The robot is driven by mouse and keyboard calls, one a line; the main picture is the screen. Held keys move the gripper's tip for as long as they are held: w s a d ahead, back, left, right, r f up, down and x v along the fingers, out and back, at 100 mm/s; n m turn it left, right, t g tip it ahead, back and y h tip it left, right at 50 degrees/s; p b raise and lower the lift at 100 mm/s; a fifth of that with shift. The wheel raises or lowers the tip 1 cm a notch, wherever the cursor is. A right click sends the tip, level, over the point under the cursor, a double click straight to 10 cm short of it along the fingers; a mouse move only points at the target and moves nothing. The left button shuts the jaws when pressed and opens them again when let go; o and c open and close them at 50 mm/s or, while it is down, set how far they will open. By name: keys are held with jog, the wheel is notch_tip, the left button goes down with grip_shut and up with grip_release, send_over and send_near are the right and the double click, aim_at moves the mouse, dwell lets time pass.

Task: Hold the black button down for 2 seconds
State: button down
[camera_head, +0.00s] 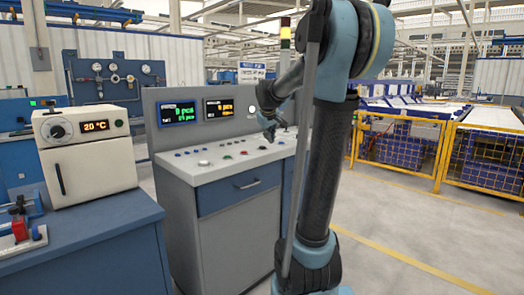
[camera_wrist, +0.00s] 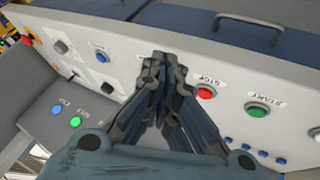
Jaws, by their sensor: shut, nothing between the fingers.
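My gripper (camera_wrist: 163,62) is shut and empty, with its fingertips over the white console panel. It also shows in the head view (camera_head: 272,135), above the right part of the console's sloped top. I cannot tell which is the task's button. The fingers appear apart from these, and they hide part of the panel.
A red STOP button (camera_wrist: 205,92) and a green START button (camera_wrist: 257,110) lie right of the fingers. Small blue buttons (camera_wrist: 230,139) are below them. The console (camera_head: 240,200) carries two screens (camera_head: 177,113). A cream oven (camera_head: 85,155) stands left; yellow fencing (camera_head: 440,155) stands right.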

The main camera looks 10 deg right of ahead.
notch_tip(320, 180, up, 4)
jog(key=n+t, duration=0.2)
send_over(260, 147)
jog(key=shift+w+d, duration=0.15)
jog(key=shift+w, duration=0.25)
jog(key=shift+f, duration=0.1)
jog(key=shift+f, duration=4.35)
jog(key=shift+s+f, duration=0.1)
jog(key=shift+f, duration=0.6)
jog(key=shift+r, duration=0.15)
dwell(0.8)
jog(key=shift+r, duration=0.65)
